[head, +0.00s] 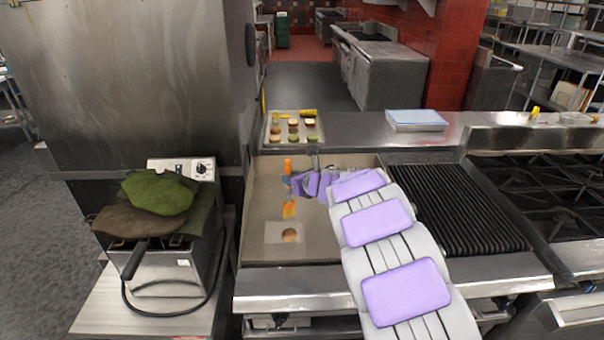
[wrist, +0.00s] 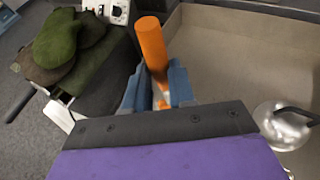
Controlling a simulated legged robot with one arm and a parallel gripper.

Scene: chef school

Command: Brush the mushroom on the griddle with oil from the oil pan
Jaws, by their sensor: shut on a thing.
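My gripper (head: 290,186) is shut on a brush with an orange handle (head: 288,164) and holds it over the griddle (head: 262,190). The brush's orange-yellow head (head: 289,210) points down. In the wrist view the handle (wrist: 151,45) stands between the blue-grey fingers (wrist: 154,86). A small round brown thing, apparently the mushroom (head: 290,236), lies on a pale square on the front of the griddle, below the brush head in the picture. A shiny round metal thing with a dark handle (wrist: 284,124) shows in the wrist view; I cannot tell if it is the oil pan.
A tray (head: 270,135) of small food pieces stands on the back ledge. A blue-white box (head: 416,118) lies right of it. A ribbed grill (head: 450,205) and a black-grated stove (head: 545,200) are right. Green mitts (head: 158,193) lie on a fryer (head: 170,272) at left.

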